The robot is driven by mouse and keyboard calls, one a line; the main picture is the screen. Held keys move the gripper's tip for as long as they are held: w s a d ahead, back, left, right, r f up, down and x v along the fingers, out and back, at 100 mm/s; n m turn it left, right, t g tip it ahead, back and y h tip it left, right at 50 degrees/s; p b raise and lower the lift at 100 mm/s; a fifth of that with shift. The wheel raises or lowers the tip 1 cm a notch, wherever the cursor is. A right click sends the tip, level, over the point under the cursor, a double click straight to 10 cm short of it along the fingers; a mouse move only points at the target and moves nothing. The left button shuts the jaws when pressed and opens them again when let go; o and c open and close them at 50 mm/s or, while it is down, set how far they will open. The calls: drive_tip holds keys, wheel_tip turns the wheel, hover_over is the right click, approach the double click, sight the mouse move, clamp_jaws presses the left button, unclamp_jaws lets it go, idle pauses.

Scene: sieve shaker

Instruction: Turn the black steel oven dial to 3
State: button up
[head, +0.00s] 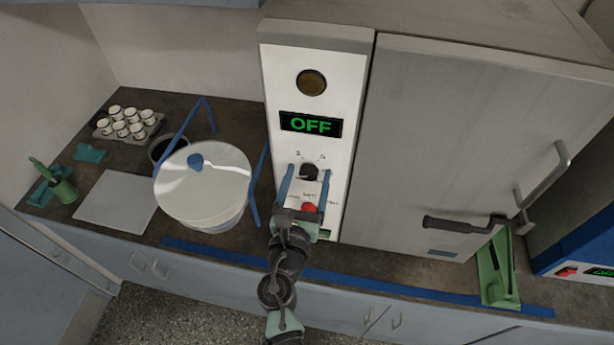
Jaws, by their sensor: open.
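The steel oven (460,140) stands on the counter with its white control panel (348,60) on the left. The black dial (309,171) is on that panel, below a display (311,124) that reads OFF in green. Small marks sit around the dial; a 3 seems to show at its upper left, and its pointer is too small to read. A red knob (309,208) is below it. My gripper (308,172) is open in front of the panel, its two blue fingers on either side of the dial. I cannot tell whether they touch it.
A white lidded bucket (203,186) stands left of the panel inside blue tape lines. A green stand (495,270) is at the right, near the oven door handle (470,222).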

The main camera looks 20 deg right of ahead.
clamp_jaws()
drive_tip(key=shift+m+b, duration=0.3)
drive_tip(key=shift+f+m+b, duration=0.15)
drive_tip(key=shift+m+b, duration=0.5)
drive_tip(key=shift+m, duration=0.35)
drive_tip(key=m+b, duration=0.2)
drive_tip(key=m, duration=0.2)
drive_tip(key=shift+b, duration=0.4)
drive_tip(key=m+b, duration=0.2)
drive_tip(key=m, duration=0.1)
drive_tip(key=shift+m, duration=0.4)
drive_tip(key=shift+m+b, duration=1.05)
drive_tip(key=shift+m, duration=0.55)
